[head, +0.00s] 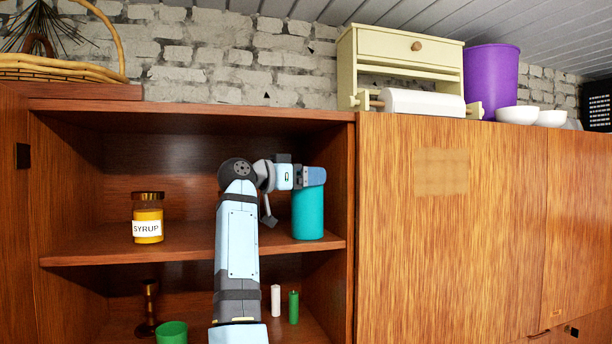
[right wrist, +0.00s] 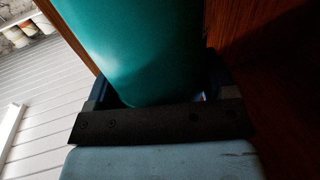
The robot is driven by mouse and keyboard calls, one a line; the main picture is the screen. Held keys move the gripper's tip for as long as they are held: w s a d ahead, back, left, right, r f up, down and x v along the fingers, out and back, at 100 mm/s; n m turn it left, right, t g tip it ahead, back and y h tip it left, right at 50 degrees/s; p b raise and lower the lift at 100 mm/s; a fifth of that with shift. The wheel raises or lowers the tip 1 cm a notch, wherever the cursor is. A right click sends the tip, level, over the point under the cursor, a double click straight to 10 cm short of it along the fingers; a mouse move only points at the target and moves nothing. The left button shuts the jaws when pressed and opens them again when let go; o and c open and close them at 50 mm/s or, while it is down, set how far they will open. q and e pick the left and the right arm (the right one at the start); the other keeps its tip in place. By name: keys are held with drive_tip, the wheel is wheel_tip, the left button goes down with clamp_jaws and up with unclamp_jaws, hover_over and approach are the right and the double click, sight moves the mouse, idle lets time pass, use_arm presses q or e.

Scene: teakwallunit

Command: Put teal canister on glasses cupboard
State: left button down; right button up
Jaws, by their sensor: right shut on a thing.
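The teal canister (head: 308,213) is upright at the right end of the upper shelf of the open cupboard. My right gripper (head: 313,178) is shut on it near its top. The canister's base appears at shelf level, but I cannot tell whether it touches the board. In the right wrist view the canister (right wrist: 135,45) fills the space between the fingers. No glasses show, so I cannot tell for certain which unit is the glasses cupboard. A closed cupboard (head: 480,230) stands just right of the open one. My left gripper is not in view.
A syrup jar (head: 148,222) stands left on the upper shelf (head: 90,255). A cream towel holder (head: 405,55), purple bin (head: 490,80) and white bowls (head: 517,115) stand on top at right.

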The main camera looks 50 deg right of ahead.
drive_tip(key=o, duration=1.5)
drive_tip(key=shift+f, duration=0.1)
drive_tip(key=shift+o, duration=1.4)
drive_tip(key=shift+w+a, duration=0.1)
drive_tip(key=shift+a, duration=0.2)
use_arm(q)
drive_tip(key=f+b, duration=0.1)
drive_tip(key=b, duration=0.2)
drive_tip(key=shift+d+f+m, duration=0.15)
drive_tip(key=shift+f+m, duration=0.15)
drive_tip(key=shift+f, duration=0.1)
use_arm(e)
drive_tip(key=v, duration=1.1)
drive_tip(key=shift+a+r, duration=0.2)
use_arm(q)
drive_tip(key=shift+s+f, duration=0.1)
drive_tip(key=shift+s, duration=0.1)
